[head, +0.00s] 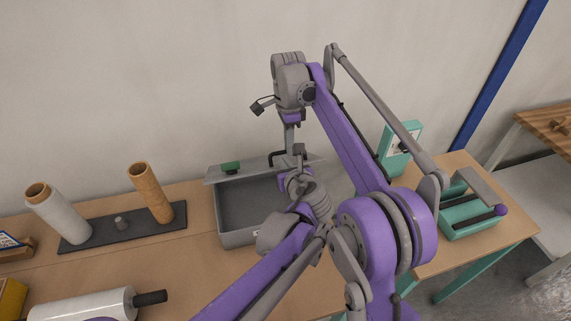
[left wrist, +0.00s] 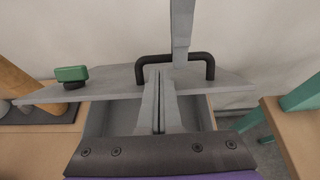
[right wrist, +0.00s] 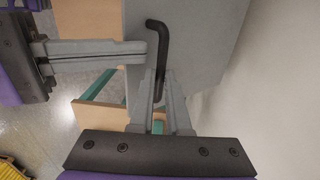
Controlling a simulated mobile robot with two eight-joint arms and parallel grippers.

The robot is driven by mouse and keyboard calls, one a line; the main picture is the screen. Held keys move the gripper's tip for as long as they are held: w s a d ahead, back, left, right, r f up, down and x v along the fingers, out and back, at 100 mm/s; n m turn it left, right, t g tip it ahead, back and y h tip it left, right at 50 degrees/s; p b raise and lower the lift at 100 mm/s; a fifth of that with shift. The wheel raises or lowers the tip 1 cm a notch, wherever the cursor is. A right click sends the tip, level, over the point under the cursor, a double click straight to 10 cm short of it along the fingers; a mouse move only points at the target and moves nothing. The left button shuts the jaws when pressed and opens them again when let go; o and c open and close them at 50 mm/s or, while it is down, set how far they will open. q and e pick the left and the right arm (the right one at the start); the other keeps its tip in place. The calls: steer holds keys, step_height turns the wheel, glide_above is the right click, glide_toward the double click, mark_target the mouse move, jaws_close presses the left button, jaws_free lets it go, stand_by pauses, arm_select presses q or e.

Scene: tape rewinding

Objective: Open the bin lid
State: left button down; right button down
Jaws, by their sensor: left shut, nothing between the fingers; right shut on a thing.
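My right gripper (right wrist: 160,80) is shut on the black handle, reaching down from above. My left gripper (left wrist: 158,75) is shut and empty, its fingertips close to the lid beside the handle. Whether those fingertips touch the lid is unclear.
Left of the bin, a dark base (head: 120,228) holds a white roll (head: 58,215) and a brown tube (head: 151,192). A wrapped roll (head: 85,306) lies in front. A teal device (head: 465,215) stands at the right end. The wall is close behind the bin.

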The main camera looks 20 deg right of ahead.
steer(key=shift+w+f, duration=0.2)
arm_select(q)
steer(key=shift+w+r, duration=0.55)
steer(key=shift+r, duration=0.05)
arm_select(e)
steer(key=c, duration=1.3)
jaws_free()
arm_select(q)
steer(key=shift+w+f, duration=0.1)
steer(key=shift+w, duration=0.15)
arm_select(e)
steer(key=o, duration=0.4)
steer(key=shift+w, duration=0.2)
steer(key=shift+s, duration=0.1)
